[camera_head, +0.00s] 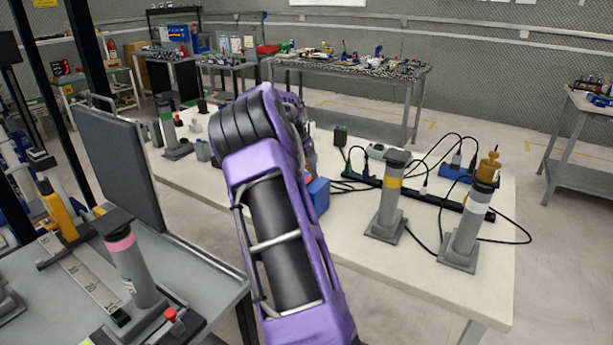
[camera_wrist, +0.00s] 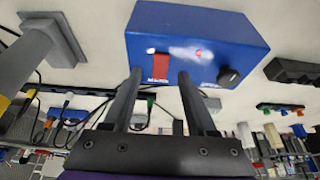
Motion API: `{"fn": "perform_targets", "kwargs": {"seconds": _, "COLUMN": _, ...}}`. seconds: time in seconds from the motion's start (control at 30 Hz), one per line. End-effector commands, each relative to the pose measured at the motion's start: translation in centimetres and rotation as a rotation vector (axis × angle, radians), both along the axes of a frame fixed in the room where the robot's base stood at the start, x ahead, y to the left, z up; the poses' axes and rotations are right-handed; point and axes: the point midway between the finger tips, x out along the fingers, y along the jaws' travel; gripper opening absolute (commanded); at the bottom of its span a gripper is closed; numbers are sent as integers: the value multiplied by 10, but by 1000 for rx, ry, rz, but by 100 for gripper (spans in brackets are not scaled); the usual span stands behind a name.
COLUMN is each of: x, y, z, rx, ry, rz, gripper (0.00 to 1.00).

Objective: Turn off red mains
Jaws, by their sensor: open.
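A blue box (camera_wrist: 225,28) fills the upper middle of the wrist view. Its face carries a red rocker switch (camera_wrist: 160,65) with a small label below it, a small red light (camera_wrist: 199,52) and a black knob (camera_wrist: 229,76). My gripper (camera_wrist: 159,73) is open and empty. Its two dark fingers reach up to the box's face, with the red switch between the fingertips in the picture. I cannot tell whether they touch the box. In the head view, part of a blue box (camera_head: 318,194) shows beside my purple arm, which hides my gripper.
The box stands on a pale table (camera_head: 440,272). To its right are a grey post with a yellow band (camera_head: 388,205), a post with a white band (camera_head: 465,235), a black power strip (camera_head: 452,204) and loose black cables. A grey panel (camera_head: 120,165) stands at left.

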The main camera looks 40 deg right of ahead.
Motion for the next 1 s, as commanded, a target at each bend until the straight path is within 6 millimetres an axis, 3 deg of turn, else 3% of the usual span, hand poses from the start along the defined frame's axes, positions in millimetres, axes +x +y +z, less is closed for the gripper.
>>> {"fn": "perform_targets", "kwargs": {"seconds": 0.2, "x": 3, "y": -8, "z": -19, "rx": 0, "ry": -2, "rz": -1, "gripper": 57}}
{"fn": "perform_targets", "kwargs": {"seconds": 0.53, "x": 4, "y": -9, "z": -22, "rx": 0, "ry": -2, "rz": -1, "gripper": 57}}
{"fn": "perform_targets", "kwargs": {"seconds": 0.83, "x": 4, "y": -9, "z": -22, "rx": 0, "ry": -2, "rz": -1, "gripper": 4}}
{"fn": "perform_targets", "kwargs": {"seconds": 1.0, "x": 4, "y": -9, "z": -22, "rx": 0, "ry": -2, "rz": -1, "gripper": 0}}
